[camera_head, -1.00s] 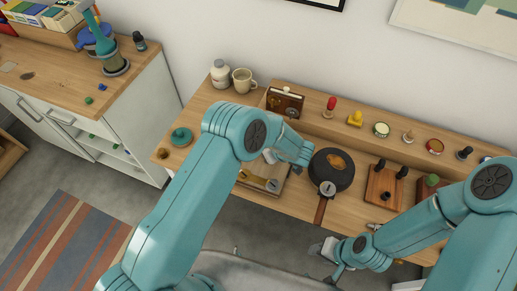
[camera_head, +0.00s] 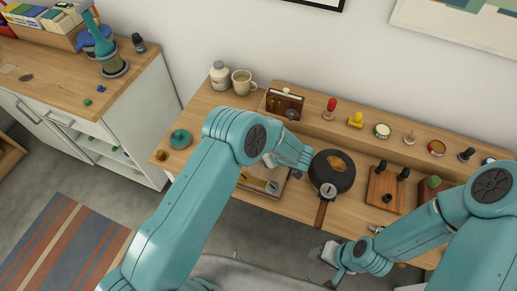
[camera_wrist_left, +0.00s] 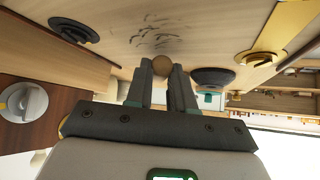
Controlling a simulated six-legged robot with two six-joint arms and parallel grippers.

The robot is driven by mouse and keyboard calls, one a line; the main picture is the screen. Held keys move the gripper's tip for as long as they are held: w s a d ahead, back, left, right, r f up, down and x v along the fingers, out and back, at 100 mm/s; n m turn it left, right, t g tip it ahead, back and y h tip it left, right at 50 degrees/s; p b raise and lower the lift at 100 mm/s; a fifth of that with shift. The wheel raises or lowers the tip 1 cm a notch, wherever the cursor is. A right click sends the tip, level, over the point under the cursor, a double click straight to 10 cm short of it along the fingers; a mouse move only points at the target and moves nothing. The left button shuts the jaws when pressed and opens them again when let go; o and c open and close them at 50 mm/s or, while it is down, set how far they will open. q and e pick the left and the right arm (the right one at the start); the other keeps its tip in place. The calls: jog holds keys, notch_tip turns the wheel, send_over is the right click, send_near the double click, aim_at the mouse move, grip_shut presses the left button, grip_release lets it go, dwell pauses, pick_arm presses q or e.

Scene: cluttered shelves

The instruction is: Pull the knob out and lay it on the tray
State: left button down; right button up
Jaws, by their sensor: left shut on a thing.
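In the left wrist view my left gripper (camera_wrist_left: 162,88) is shut on a small round tan knob (camera_wrist_left: 162,64), which shows between and just beyond the fingertips, against a pale wooden surface. Whether it touches that surface I cannot tell. In the head view the left gripper is mostly hidden behind its own arm, above a pale board (camera_head: 251,181) with a brass strip and a round dial. The knob is hidden there. My right gripper (camera_head: 330,252) is low by the table's front edge, its fingers too small to read. No tray can be picked out with certainty.
A brown box (camera_head: 284,103) with a grey dial (camera_wrist_left: 22,102) stands behind my left gripper. A black pan (camera_head: 331,170) and a wooden board with black pegs (camera_head: 383,187) are to its right. Several small items line the back ledge.

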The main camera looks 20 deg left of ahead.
pick_arm(q)
jog(key=shift+f, duration=0.35)
jog(key=c, duration=0.9)
grip_release()
jog(key=shift+d, duration=0.1)
jog(key=b+v, duration=0.2)
jog(key=v, duration=1.4)
jog(key=shift+s, duration=0.15)
jog(key=shift+s, duration=0.1)
